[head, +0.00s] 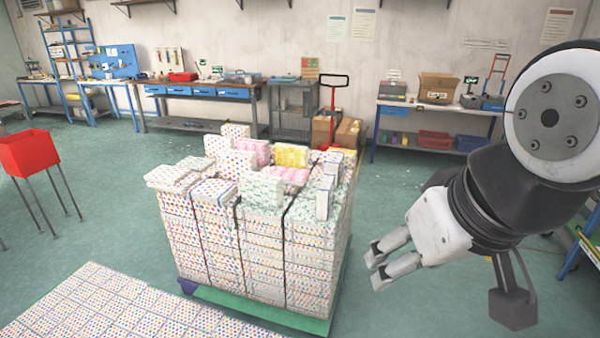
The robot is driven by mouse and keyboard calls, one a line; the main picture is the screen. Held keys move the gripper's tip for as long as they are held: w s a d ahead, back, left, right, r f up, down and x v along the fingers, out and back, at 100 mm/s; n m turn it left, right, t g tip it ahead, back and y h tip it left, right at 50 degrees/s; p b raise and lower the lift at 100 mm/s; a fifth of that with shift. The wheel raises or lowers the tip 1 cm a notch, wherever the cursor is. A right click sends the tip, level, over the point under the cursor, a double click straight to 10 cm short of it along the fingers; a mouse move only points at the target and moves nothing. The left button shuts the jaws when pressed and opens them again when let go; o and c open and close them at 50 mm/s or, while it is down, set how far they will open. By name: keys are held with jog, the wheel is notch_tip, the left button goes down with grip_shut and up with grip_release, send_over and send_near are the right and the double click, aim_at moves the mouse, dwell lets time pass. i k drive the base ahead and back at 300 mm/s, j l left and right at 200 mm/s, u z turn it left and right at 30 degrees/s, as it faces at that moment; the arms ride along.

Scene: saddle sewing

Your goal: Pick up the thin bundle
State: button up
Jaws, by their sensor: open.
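A tall stack of patterned bundles (262,250) stands on a green pallet (262,311) in the middle of the head view. On its uneven top lie pink-patterned bundles (290,174), a yellow one (291,156) and a green-and-white one (261,192). A narrow pale bundle (323,204) stands upright near the right front edge of the top. Several other slim ones are there too, and I cannot tell which is the thin bundle meant. My gripper (376,266) is open and empty, right of the stack and apart from it, with its fingers pointing left.
A low layer of dotted bundles (120,312) lies at the front left. A red bin on legs (28,153) stands at the left. A pallet jack with a red handle (333,82), cardboard boxes (325,131) and workbenches (205,91) are behind. Open floor surrounds the stack's left side.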

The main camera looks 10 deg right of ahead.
aim_at(325, 194)
jog(key=z, duration=0.2)
jog(key=i+l+u, duration=0.45)
jog(key=i+l, duration=0.9)
